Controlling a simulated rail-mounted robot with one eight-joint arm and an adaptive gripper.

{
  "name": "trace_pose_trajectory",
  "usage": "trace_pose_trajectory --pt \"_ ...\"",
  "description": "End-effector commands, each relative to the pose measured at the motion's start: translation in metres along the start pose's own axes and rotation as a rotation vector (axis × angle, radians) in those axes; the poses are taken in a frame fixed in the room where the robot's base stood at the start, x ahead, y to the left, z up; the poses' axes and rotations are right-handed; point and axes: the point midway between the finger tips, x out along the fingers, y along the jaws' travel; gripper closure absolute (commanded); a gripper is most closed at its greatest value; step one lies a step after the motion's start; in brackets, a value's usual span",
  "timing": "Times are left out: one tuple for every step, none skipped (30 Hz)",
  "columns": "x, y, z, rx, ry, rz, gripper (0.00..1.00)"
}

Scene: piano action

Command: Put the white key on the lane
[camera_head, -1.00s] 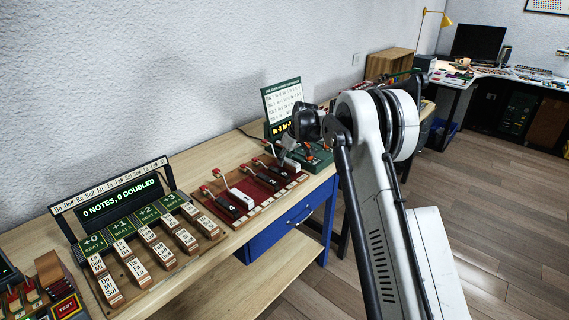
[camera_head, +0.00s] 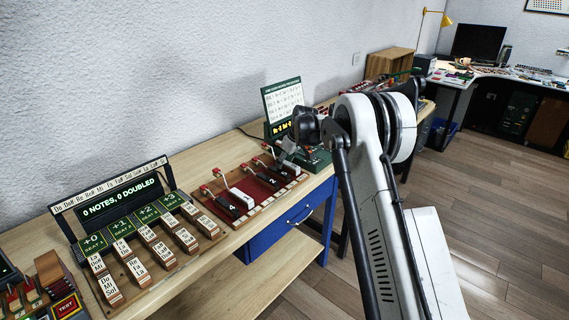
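A wooden board with a red felt bed (camera_head: 252,188) lies on the bench and bears the key pieces. A white key-like piece (camera_head: 241,198) stands near its front left. A dark key marked 4 (camera_head: 231,206) is beside it on the left, and a dark key marked 2 (camera_head: 272,181) is to the right. My gripper (camera_head: 286,150) is over the far right end of the board, partly hidden by my own arm. Its fingers are too small and dark to read. I cannot tell whether it touches or holds a piece, or which strip is the lane.
A rack with several labelled wooden blocks (camera_head: 146,236) and a screen (camera_head: 121,197) stands left of the board. A green device with a chart (camera_head: 283,102) stands behind my gripper. A blue drawer (camera_head: 290,222) is under the bench. Bare bench top shows at the back (camera_head: 215,150).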

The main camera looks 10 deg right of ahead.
Motion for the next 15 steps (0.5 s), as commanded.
trace_pose_trajectory --pt "-0.005 0.000 -0.001 0.000 0.000 0.000 0.61" --pt "-0.009 0.000 -0.001 0.001 0.000 0.000 0.61" --pt "-0.014 0.000 -0.001 0.001 0.000 0.000 0.61" --pt "-0.019 0.000 -0.001 0.001 0.000 0.000 0.61" --pt "-0.024 0.000 -0.001 0.001 0.000 0.000 0.61" --pt "-0.031 0.000 -0.001 0.001 0.000 0.000 0.61" --pt "-0.037 0.000 0.000 0.001 0.000 0.000 0.61" --pt "-0.044 0.000 -0.001 0.001 0.000 0.000 0.61" --pt "-0.052 0.000 -0.001 0.001 0.000 0.000 0.61" --pt "-0.059 0.000 -0.001 0.000 0.000 0.000 0.61" --pt "-0.065 0.000 -0.001 0.000 0.000 0.000 0.61" --pt "-0.073 0.000 -0.001 0.000 0.000 0.000 0.61" --pt "-0.078 0.000 -0.001 0.000 0.000 0.000 0.61" --pt "-0.084 0.000 0.000 0.000 0.000 0.000 0.61" --pt "-0.091 0.000 0.000 0.000 0.000 0.000 0.61"
